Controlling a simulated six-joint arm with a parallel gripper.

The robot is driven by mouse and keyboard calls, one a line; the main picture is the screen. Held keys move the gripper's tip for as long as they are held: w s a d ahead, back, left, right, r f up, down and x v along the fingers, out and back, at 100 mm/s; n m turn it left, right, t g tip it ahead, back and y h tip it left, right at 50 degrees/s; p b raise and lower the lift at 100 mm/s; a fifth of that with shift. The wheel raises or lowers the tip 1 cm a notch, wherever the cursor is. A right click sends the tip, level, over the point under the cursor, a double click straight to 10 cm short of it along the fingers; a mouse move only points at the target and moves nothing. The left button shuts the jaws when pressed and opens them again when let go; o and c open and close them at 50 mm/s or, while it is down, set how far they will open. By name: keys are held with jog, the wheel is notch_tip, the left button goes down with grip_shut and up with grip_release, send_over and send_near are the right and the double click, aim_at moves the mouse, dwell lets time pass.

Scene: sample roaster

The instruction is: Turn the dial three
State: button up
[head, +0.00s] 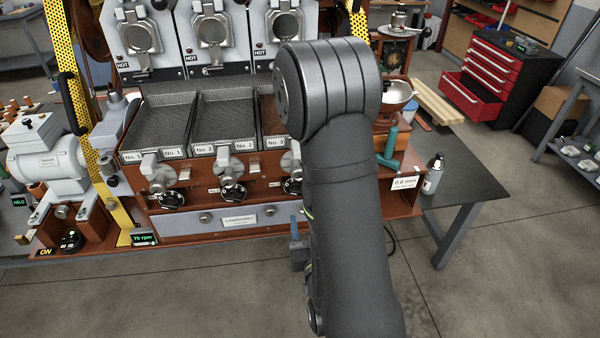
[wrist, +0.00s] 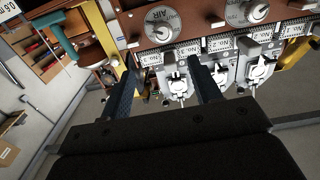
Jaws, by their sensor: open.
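Three small black dials sit in a row low on the brown roaster front in the head view. The one below the tray marked No. 3 (head: 292,188) is at the right of the row, close beside my arm, which partly covers that area. That view looks upside down at the roaster. A round metal disc marked AIR (wrist: 161,25) shows beyond the fingertips, apart from them.
Perforated trays (head: 226,117) sit above the dials, below white panels marked HOT. A grey table (head: 455,180) is at the right. The floor in front is clear.

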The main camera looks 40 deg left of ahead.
jog(key=x, duration=1.7)
jog(key=shift+s+a+r, duration=0.1)
jog(key=shift+a+r, duration=0.05)
jog(key=shift+a, duration=0.15)
jog(key=c, duration=1)
